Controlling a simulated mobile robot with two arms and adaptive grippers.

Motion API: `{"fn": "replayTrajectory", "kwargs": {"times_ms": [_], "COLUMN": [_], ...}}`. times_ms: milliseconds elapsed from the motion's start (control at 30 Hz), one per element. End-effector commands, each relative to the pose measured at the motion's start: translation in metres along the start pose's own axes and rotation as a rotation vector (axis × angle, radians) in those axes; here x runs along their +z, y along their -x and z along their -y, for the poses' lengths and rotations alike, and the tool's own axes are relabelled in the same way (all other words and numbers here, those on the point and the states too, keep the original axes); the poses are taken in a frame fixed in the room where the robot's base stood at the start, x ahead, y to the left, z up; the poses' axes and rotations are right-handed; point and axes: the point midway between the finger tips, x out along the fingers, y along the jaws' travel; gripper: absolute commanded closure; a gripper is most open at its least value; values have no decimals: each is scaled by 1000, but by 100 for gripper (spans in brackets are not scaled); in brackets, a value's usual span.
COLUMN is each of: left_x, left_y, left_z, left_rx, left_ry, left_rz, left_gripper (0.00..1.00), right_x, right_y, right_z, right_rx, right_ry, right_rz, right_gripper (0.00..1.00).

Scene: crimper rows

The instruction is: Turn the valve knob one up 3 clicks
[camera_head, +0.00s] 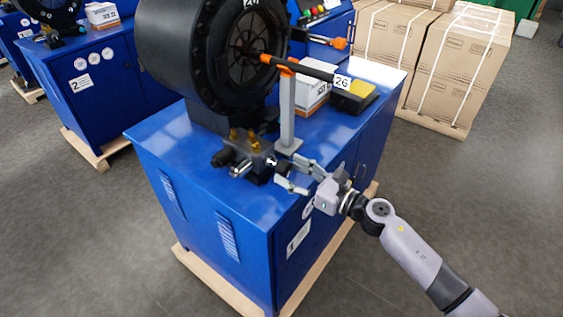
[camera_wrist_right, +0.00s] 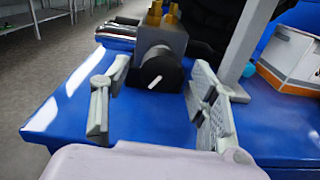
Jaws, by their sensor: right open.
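The valve knob (camera_wrist_right: 155,72) is a black round knob with a white line mark on its face, on the front of a grey valve block (camera_wrist_right: 163,38) with brass fittings on top. In the wrist view the white line is tilted, its upper end to the right. In the head view the knob (camera_head: 283,165) sits at the right end of the valve block (camera_head: 250,155) on the blue cabinet. My right gripper (camera_head: 297,177) is open in front of the knob; in the wrist view its two fingers (camera_wrist_right: 160,108) stand to either side, apart from it. My left gripper is not in view.
A grey post (camera_head: 287,112) stands beside the valve on the blue cabinet top (camera_head: 185,160). A black machine drum (camera_head: 205,50) is behind. A white and orange box (camera_head: 312,92) and a yellow-topped pedal (camera_head: 355,92) lie farther right. Strapped cartons (camera_head: 460,65) stand beyond.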

Motion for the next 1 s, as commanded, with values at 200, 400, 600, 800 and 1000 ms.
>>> {"fn": "replayTrajectory", "kwargs": {"times_ms": [200,400,600,800,1000], "left_x": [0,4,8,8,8], "left_y": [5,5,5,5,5], "left_z": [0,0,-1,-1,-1], "left_rx": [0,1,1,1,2], "left_ry": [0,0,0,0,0], "left_rz": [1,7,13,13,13], "left_gripper": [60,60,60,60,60], "right_x": [0,0,0,0,0], "right_y": [-29,-36,-36,-36,-36], "right_z": [0,0,0,0,0], "right_rx": [0,0,0,0,0], "right_ry": [0,1,0,0,0], "right_rz": [0,-1,-1,-1,0], "right_gripper": [45,45,45,59,72]}}
